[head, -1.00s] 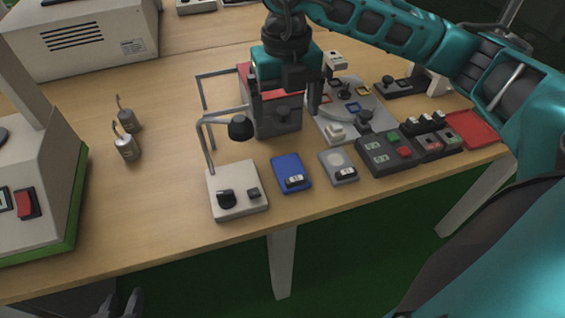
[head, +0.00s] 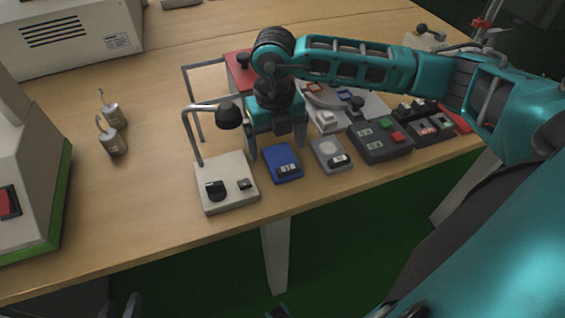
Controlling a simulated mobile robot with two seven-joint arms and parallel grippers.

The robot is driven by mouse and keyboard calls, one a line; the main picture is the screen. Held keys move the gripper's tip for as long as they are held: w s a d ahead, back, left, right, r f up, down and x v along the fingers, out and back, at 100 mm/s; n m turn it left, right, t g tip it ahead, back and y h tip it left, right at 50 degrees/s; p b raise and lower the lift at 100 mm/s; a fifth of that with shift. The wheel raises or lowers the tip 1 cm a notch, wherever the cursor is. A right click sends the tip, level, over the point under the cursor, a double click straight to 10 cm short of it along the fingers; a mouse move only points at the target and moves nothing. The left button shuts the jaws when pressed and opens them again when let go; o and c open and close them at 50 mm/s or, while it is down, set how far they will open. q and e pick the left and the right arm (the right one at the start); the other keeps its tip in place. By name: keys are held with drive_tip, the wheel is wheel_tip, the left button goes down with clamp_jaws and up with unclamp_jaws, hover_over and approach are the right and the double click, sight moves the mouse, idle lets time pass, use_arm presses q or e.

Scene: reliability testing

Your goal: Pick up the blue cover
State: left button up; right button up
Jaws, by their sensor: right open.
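The blue cover (head: 281,158), a flat blue block with a small dark label piece at its front, lies on the wooden table. It sits between the white switch box and a grey block. My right gripper (head: 276,145) is open and empty, pointing down just behind the cover, with its fingers spread to about the cover's width. Whether it touches the cover cannot be told. What seem to be the tips of my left gripper (head: 121,307) show at the bottom left edge, mostly cut off.
A white switch box (head: 228,198) with a bent grey rod and black knob stands close left of the cover. A grey block (head: 326,149) and a dark button box (head: 380,148) stand to the right. Table is clear between padlocks and switch box.

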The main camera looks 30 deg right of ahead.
sight(276, 149)
drive_tip(key=shift+f, duration=0.15)
drive_tip(key=shift+c, duration=0.6)
drive_tip(key=c, duration=1)
drive_tip(key=shift+r, duration=0.65)
drive_tip(key=shift+r+p, duration=1.65)
drive_tip(key=shift+r, duration=7.75)
